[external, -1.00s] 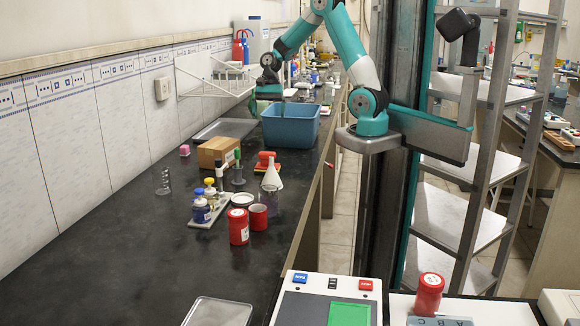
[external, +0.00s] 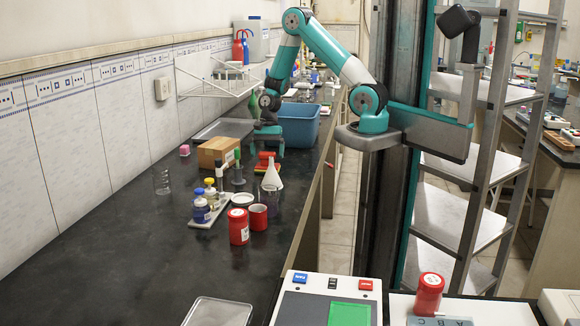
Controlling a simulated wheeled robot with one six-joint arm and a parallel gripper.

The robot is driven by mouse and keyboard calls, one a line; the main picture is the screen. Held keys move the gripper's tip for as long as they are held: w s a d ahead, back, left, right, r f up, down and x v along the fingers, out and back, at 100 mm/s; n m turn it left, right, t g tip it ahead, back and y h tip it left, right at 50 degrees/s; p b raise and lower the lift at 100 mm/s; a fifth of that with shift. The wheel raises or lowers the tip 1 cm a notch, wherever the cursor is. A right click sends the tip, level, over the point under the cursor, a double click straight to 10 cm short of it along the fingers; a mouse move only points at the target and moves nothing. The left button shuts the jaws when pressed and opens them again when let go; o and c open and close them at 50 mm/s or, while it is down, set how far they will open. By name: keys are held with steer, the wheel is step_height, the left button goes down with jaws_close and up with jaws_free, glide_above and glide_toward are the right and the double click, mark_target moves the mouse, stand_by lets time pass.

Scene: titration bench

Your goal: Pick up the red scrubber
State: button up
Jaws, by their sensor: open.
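The red scrubber (external: 265,163) is in the external view on the dark bench, just in front of the blue bin. It has a red-orange upper part and a flat base, partly hidden by a white funnel in front. My teal gripper (external: 266,151) points down right over the scrubber, with its fingers open. The fingertips are close to the scrubber's top; I cannot tell whether they reach around it or touch it.
The blue bin (external: 299,124) stands right behind my gripper. A cardboard box (external: 217,152) is to the left. The white funnel (external: 272,177), bottles (external: 201,207) and red containers (external: 238,227) stand in front. The bench's near left is clear.

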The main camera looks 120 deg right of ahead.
mark_target(267, 162)
steer(key=shift+x, duration=1.25)
steer(key=c, duration=1)
steer(key=shift+r, duration=0.15)
